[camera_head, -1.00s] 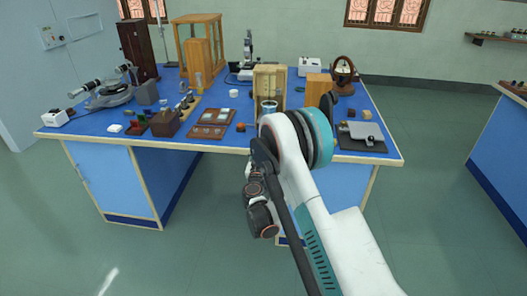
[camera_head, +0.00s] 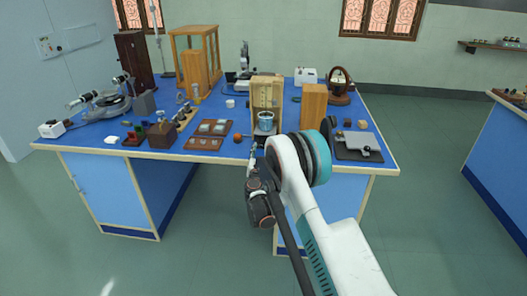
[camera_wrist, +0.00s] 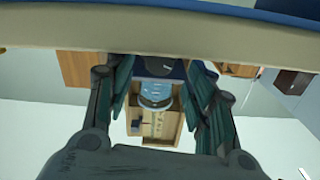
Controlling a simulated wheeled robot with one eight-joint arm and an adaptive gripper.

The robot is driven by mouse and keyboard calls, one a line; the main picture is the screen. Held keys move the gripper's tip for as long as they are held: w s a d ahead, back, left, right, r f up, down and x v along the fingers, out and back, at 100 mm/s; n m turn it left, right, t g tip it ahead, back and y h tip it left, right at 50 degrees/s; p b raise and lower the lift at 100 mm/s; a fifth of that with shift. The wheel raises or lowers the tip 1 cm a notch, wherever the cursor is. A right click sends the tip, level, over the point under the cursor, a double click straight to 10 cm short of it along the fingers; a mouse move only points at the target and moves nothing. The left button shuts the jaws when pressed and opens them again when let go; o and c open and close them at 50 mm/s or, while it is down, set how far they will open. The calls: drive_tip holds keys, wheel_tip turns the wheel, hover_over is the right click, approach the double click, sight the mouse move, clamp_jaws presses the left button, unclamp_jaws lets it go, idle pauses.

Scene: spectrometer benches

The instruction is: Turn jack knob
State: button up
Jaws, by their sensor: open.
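My gripper (camera_wrist: 160,82) is open, with its two dark fingers spread left and right in the wrist view. Between them, farther off, is a dark blue block with a small grey round part (camera_wrist: 165,69), which may be the jack and its knob; the detail is too small to be sure. A clear beaker (camera_wrist: 155,94) adjoins it in this upside-down view, in front of a pale wooden case (camera_wrist: 155,124). In the head view the beaker (camera_head: 265,122) stands before the wooden case (camera_head: 266,92). My arm partly hides the front there, and no knob shows clearly.
The blue bench (camera_head: 110,150) has a pale front edge close to my gripper. A brown tray (camera_head: 203,143) and an orange ball (camera_head: 238,138) lie left of the beaker. A wooden block (camera_head: 313,105) and a dark board with a grey plate (camera_head: 358,145) are on the right.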

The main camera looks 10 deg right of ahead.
drive_tip(key=shift+b+x, duration=0.4)
drive_tip(key=shift+x, duration=1.5)
drive_tip(key=shift+c, duration=0.6)
drive_tip(key=c, duration=1)
